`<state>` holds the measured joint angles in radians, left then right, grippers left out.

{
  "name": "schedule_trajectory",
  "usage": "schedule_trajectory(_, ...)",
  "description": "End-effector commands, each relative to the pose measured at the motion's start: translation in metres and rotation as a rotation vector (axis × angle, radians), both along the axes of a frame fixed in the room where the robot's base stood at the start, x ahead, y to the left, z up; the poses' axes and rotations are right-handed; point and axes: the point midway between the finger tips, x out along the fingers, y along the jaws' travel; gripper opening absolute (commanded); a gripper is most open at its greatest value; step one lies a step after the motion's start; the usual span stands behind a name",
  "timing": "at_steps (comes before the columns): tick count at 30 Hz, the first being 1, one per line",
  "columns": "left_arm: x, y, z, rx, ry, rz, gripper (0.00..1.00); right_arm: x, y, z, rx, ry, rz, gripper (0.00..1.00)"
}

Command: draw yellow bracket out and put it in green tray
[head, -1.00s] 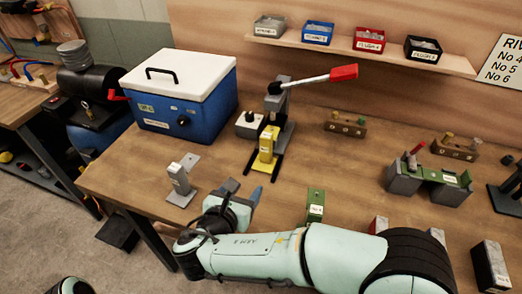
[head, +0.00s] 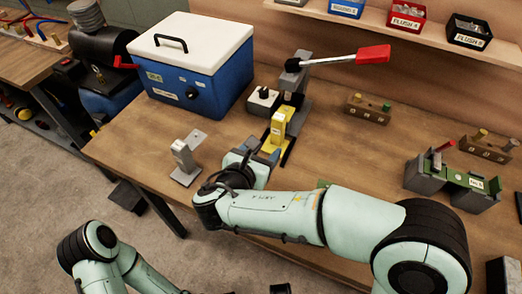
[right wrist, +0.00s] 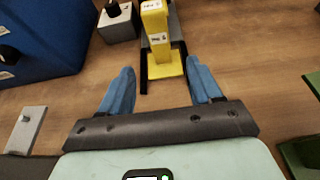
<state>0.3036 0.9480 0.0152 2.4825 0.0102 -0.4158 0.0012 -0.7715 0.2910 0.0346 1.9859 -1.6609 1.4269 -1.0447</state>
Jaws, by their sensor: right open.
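The yellow bracket (head: 277,131) stands upright at the front of the lever press (head: 295,85), its foot between the press's dark base rails. It also shows at the top of the right wrist view (right wrist: 156,35). My right gripper (head: 262,160) is just in front of it. In the right wrist view its blue fingers (right wrist: 160,82) are spread and empty, with the bracket's foot beyond the gap, apart from them. I cannot identify a green tray for sure. A green piece (head: 323,183) is mostly hidden behind my right arm.
A blue cooler (head: 195,75) stands left of the press, and a grey bracket (head: 185,160) in front of it. A grey and green fixture (head: 455,180) and wooden blocks (head: 368,108) stand to the right. Bins line a shelf (head: 400,38) at the back.

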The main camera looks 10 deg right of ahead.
Motion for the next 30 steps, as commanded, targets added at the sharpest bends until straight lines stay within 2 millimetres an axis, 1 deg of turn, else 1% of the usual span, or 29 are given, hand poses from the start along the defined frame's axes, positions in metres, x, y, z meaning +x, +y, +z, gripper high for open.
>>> schedule_trajectory(5, 0.001, 0.000, -0.003, 0.000, -0.004, 0.000, 0.43, 0.019, -0.015, -0.011, -0.002, 0.002, -0.004, 0.64)
schedule_trajectory(12, 0.003, 0.000, -0.007, 0.001, -0.010, 0.002, 0.43, 0.056, -0.039, -0.030, -0.001, 0.002, -0.005, 0.64)
schedule_trajectory(18, 0.004, 0.000, -0.009, 0.002, -0.015, 0.003, 0.43, 0.082, -0.056, -0.042, -0.002, 0.001, -0.002, 0.64)
schedule_trajectory(24, 0.005, 0.000, -0.010, 0.002, -0.017, 0.003, 0.43, 0.096, -0.065, -0.049, -0.001, 0.002, -0.001, 0.64)
schedule_trajectory(30, 0.005, 0.000, -0.010, 0.003, -0.018, 0.004, 0.43, 0.099, -0.067, -0.050, -0.001, 0.001, -0.001, 0.64)
